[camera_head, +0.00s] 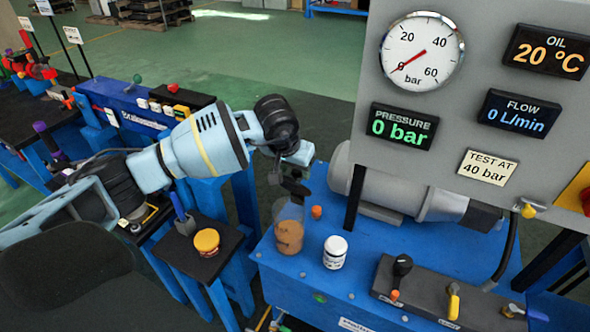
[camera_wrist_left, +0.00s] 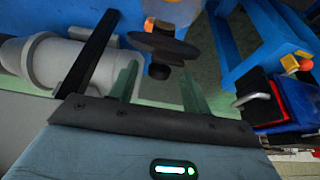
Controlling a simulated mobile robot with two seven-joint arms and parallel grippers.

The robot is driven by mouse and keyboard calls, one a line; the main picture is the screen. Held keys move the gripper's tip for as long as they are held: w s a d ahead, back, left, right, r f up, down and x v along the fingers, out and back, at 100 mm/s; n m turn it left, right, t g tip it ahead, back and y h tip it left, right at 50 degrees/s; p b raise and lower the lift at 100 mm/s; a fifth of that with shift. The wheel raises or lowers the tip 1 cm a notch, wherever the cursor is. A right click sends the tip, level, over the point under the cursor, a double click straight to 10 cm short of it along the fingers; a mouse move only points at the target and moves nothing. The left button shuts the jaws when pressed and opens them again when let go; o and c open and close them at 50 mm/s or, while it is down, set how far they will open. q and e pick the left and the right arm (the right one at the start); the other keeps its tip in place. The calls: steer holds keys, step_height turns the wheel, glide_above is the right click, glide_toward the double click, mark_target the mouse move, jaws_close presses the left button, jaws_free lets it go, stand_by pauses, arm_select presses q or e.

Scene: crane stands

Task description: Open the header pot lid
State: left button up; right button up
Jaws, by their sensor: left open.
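The header pot (camera_head: 289,222) is a clear cup with brown contents, on the near left part of the blue bench; a bit of it shows at the top of the left wrist view (camera_wrist_left: 172,12). A dark round lid (camera_wrist_left: 165,45) lies between the pot and my gripper in the wrist view, with a short knob facing me. It also shows as a dark tilted shape in the head view (camera_head: 295,188). Whether it touches the rim is unclear. My left gripper (camera_wrist_left: 160,88) is open, its fingers either side of the knob with visible gaps. My right gripper is not seen.
A white jar (camera_head: 335,252) and a small orange cap (camera_head: 316,211) stand close to the pot. A yellow-lidded jar (camera_head: 207,242) sits on the small side table. A grey motor (camera_head: 400,194) and the gauge panel (camera_head: 480,100) stand to the right.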

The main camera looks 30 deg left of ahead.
arm_select(q)
steer(key=shift+w+f, duration=0.25)
steer(key=shift+f, duration=0.3)
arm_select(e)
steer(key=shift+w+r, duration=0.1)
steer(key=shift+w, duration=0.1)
arm_select(q)
jaws_close()
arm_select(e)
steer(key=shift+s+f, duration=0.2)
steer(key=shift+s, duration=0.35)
